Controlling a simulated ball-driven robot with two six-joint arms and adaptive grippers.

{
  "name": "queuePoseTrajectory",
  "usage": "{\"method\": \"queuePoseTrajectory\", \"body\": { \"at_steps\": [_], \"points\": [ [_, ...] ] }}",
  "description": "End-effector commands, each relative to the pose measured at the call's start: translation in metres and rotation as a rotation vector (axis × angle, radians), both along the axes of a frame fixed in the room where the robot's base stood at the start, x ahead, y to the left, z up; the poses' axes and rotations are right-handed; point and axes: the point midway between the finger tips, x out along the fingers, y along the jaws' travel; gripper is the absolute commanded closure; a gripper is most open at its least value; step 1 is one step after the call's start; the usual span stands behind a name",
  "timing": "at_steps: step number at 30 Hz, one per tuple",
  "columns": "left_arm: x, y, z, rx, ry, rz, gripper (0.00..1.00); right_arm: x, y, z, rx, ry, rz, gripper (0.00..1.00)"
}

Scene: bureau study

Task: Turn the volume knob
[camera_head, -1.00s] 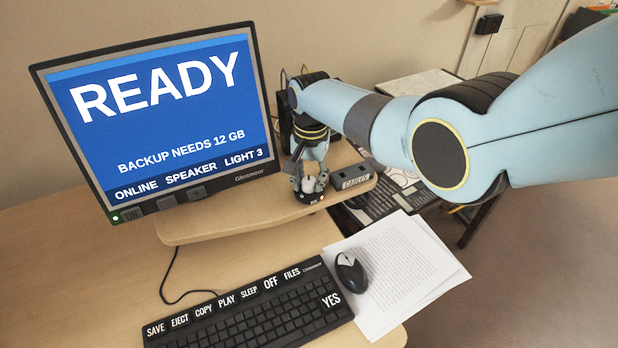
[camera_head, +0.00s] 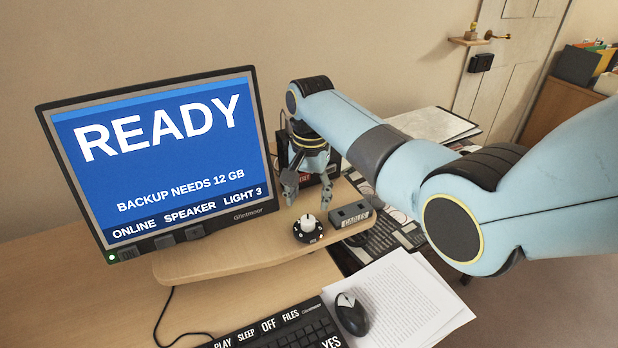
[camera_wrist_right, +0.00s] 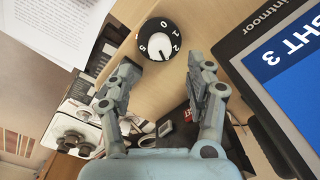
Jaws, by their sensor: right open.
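The volume knob (camera_head: 308,226) has a white cap on a black numbered dial. It sits on the wooden monitor shelf (camera_head: 225,262), right of the monitor. In the right wrist view the knob (camera_wrist_right: 160,38) shows white digits and a white centre. My right gripper (camera_head: 309,198) is open and empty, just above and behind the knob, apart from it. In the wrist view its fingertips (camera_wrist_right: 163,72) are spread, with the knob beyond them. My left gripper is in no view.
The monitor (camera_head: 160,160) reads READY, ONLINE, SPEAKER, LIGHT 3. A keyboard (camera_head: 290,330), a mouse (camera_head: 352,314) and papers (camera_head: 405,300) lie in front.

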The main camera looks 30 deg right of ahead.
Motion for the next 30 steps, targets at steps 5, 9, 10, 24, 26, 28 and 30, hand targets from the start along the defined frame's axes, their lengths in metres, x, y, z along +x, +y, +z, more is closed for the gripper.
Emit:
{"method": "queuePoseTrajectory", "body": {
  "at_steps": [5, 9, 10, 24, 26, 28, 30],
  "points": [
    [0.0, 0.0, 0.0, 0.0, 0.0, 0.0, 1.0, 0.0, -0.001, 0.034, -0.001, -0.002, 0.0, 0.45],
    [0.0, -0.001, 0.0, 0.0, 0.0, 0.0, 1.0, -0.001, -0.001, 0.048, 0.0, 0.0, 0.0, 0.45],
    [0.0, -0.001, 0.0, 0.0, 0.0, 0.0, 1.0, -0.001, -0.001, 0.05, -0.001, -0.001, 0.0, 0.45],
    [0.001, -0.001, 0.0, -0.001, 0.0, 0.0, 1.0, -0.001, -0.001, 0.052, 0.0, 0.001, 0.0, 0.45],
    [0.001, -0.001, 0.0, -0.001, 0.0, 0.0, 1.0, -0.001, -0.001, 0.052, 0.0, 0.001, 0.0, 0.45],
    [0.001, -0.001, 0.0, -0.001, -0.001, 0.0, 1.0, -0.001, -0.001, 0.052, 0.0, 0.001, 0.0, 0.45],
    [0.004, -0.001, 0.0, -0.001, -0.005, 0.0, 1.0, -0.001, -0.001, 0.052, 0.0, 0.001, 0.0, 0.45]
  ]
}}
